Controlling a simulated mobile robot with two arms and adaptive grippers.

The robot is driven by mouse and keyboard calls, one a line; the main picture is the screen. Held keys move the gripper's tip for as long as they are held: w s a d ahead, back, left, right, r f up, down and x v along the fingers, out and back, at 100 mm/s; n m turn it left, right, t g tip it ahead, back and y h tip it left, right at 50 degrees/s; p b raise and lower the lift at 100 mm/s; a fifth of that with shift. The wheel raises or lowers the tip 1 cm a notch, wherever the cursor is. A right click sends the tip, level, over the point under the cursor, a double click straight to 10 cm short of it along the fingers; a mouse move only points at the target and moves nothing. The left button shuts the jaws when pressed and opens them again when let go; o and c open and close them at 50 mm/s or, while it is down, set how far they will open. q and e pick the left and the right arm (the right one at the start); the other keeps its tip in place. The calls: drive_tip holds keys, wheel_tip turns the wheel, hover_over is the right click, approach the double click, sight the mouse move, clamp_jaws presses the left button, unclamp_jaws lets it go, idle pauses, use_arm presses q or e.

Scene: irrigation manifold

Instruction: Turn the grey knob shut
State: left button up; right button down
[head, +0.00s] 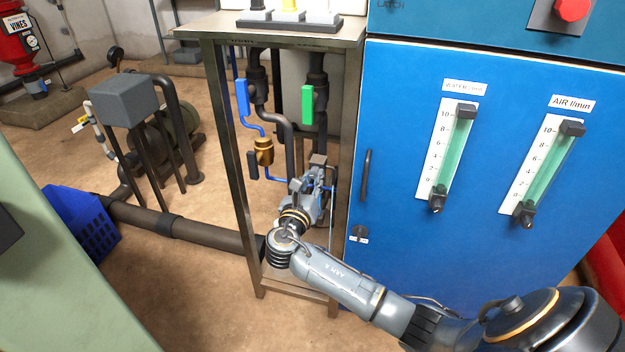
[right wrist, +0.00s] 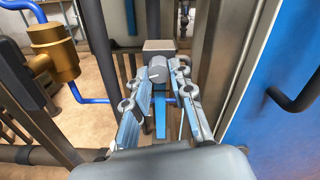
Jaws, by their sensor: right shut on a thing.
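The grey knob (right wrist: 157,68) is a short cylinder with a pale line on its face, in the middle of the right wrist view. A brownish-grey block (right wrist: 159,45) sits right behind it. My right gripper (right wrist: 163,73) has one finger on each side of the knob and is shut on it. In the head view my right gripper (head: 315,187) reaches between the legs of the metal stand, just below the block (head: 318,160); the knob itself is mostly hidden there. My left gripper is not in view.
The stand's legs (head: 340,150) flank my right arm closely. A brass fitting (head: 264,152) with blue tubing hangs left of the gripper. Blue (head: 242,97) and green (head: 307,104) handles are above. A blue cabinet (head: 400,150) with a dark handle (head: 367,175) stands right.

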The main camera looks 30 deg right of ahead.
drive_tip(key=shift+m, duration=0.3)
drive_tip(key=shift+m+p, duration=0.4)
drive_tip(key=shift+m, duration=0.4)
drive_tip(key=m, duration=0.2)
drive_tip(key=shift+a+m, duration=0.1)
drive_tip(key=shift+m, duration=0.2)
drive_tip(key=m, duration=0.2)
drive_tip(key=shift+w+f+m, duration=0.1)
drive_tip(key=shift+m, duration=1.2)
drive_tip(key=m+b, duration=0.3)
drive_tip(key=m, duration=0.3)
drive_tip(key=shift+a, duration=0.1)
drive_tip(key=m+b, duration=0.3)
drive_tip(key=m, duration=0.2)
drive_tip(key=shift+w+m, duration=0.1)
drive_tip(key=shift+m, duration=0.2)
use_arm(q)
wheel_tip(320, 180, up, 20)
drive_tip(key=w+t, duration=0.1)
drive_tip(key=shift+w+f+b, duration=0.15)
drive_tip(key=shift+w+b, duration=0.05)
drive_tip(key=shift+b, duration=0.15)
use_arm(e)
drive_tip(key=shift+r, duration=0.2)
